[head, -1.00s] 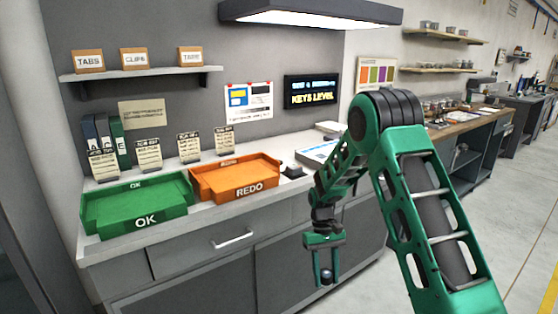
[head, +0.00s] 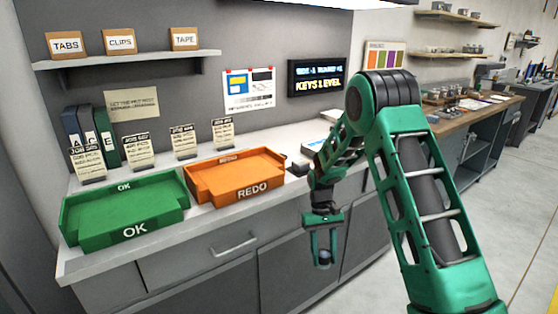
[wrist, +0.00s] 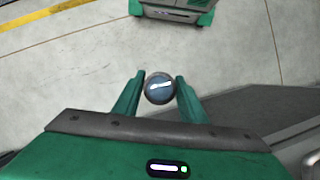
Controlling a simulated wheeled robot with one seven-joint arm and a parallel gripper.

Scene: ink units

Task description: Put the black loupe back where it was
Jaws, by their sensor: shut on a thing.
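My gripper (head: 323,262) hangs in front of the counter, over the floor side of its front edge. It is shut on the black loupe (head: 325,257), which shows as a small dark round thing between the fingers. In the wrist view, the loupe (wrist: 159,88) is a dark ring with a blue-grey lens and a white glint, between the two green fingers (wrist: 160,92). Floor lies beneath it there. I cannot tell from these frames which spot the loupe came from.
On the counter (head: 85,255) stand a green OK tray (head: 130,232) and an orange REDO tray (head: 250,190), both seemingly empty. Several job cards (head: 183,142) and binders (head: 90,137) stand behind. My arm hides part of the counter's right.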

